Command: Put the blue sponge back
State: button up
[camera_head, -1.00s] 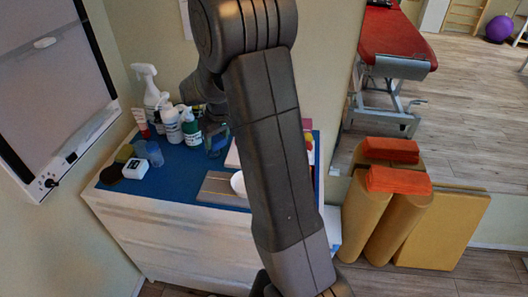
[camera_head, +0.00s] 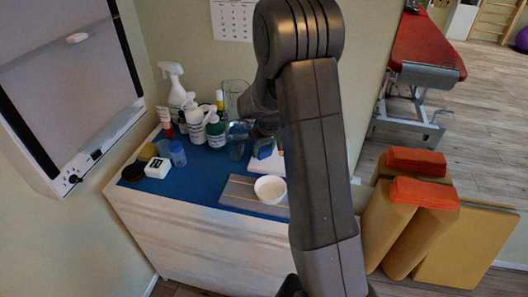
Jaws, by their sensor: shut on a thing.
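My gripper (camera_head: 262,133) shows only in part, left of my arm and above the back of the blue-topped cabinet (camera_head: 205,168). It is shut on a small blue block with a pale side, which looks like the blue sponge (camera_head: 263,149). The sponge seems to be held close above or in front of a white sheet or box near the wall. I cannot tell whether it touches anything below. My arm hides part of the cabinet top to the right.
A white bowl (camera_head: 270,189) sits on a grey board (camera_head: 240,192) in front. Several bottles (camera_head: 195,122) and clear containers (camera_head: 236,142) stand left of the gripper. A small white box (camera_head: 158,168) and a blue cup (camera_head: 178,154) are further left. Blue surface between is free.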

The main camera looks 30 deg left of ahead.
jog(key=shift+f, duration=1)
jog(key=o, duration=0.7)
jog(key=v, duration=1.2)
jog(key=shift+r, duration=0.15)
jog(key=x, duration=1.2)
jog(key=shift+f, duration=0.25)
jog(key=shift+r, duration=1.8)
